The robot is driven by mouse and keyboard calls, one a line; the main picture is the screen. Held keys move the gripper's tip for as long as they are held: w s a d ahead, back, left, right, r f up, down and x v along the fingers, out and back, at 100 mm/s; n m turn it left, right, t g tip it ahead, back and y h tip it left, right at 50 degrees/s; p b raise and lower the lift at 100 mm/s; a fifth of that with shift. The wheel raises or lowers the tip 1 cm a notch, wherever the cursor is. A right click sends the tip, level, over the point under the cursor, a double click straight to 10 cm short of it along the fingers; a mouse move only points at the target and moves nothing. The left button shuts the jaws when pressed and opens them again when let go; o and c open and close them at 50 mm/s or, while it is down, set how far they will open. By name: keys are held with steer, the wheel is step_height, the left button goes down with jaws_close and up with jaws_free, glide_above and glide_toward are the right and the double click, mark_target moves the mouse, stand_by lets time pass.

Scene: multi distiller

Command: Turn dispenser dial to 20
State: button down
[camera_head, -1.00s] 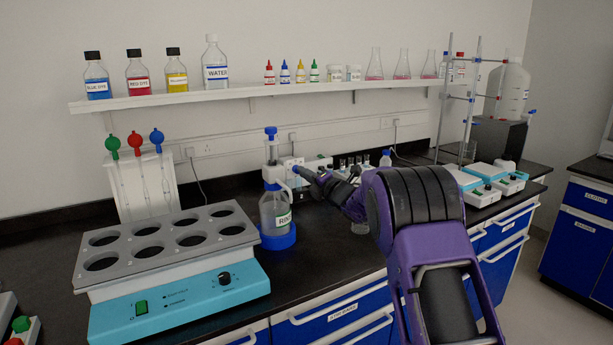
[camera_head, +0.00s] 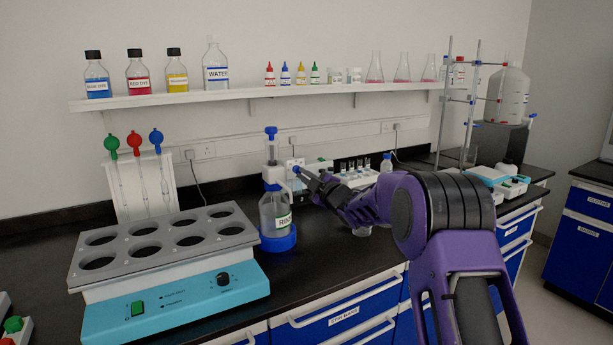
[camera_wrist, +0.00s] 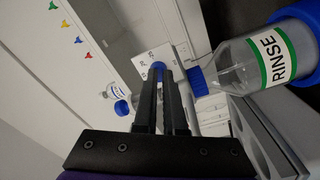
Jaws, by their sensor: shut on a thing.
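The dispenser (camera_head: 271,175) is a white and blue pump head on a clear bottle labelled RINSE (camera_head: 274,213), standing in a blue ring base (camera_head: 278,241). The bottle lies sideways in the wrist view (camera_wrist: 268,60). A white dial plate (camera_wrist: 146,58) with small dark numbers carries a small blue dial knob (camera_wrist: 157,66). My gripper (camera_wrist: 159,74) reaches it from the right in the head view (camera_head: 304,172), its two black fingers closed on the knob. The fingers hide most of the knob, and I cannot read its setting.
A grey rack with round holes on a turquoise heater (camera_head: 175,290) stands at the left. Small vials (camera_head: 357,167) stand behind my arm. A shelf (camera_head: 250,93) of bottles and flasks runs above. A clamp stand (camera_head: 470,105) is at the right.

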steer(key=r+m, duration=0.1)
steer(key=m, duration=0.1)
steer(key=a+r+m, duration=0.1)
steer(key=m, duration=0.2)
steer(key=shift+a+r+t, duration=0.1)
steer(key=shift+r+t, duration=0.1)
steer(key=shift+t, duration=0.2)
stand_by(0.4)
steer(key=c, duration=0.8)
jaws_free()
steer(key=shift+o, duration=0.8)
steer(key=shift+d+f, duration=0.2)
steer(key=shift+f, duration=0.05)
steer(key=shift+s+d+f, duration=0.1)
steer(key=shift+d+f, duration=0.05)
steer(key=shift+f, duration=0.1)
steer(key=v, duration=1.7)
steer(key=shift+s+d+f+h, duration=0.2)
steer(key=shift+s+f+h, duration=0.05)
steer(key=shift+h, duration=0.05)
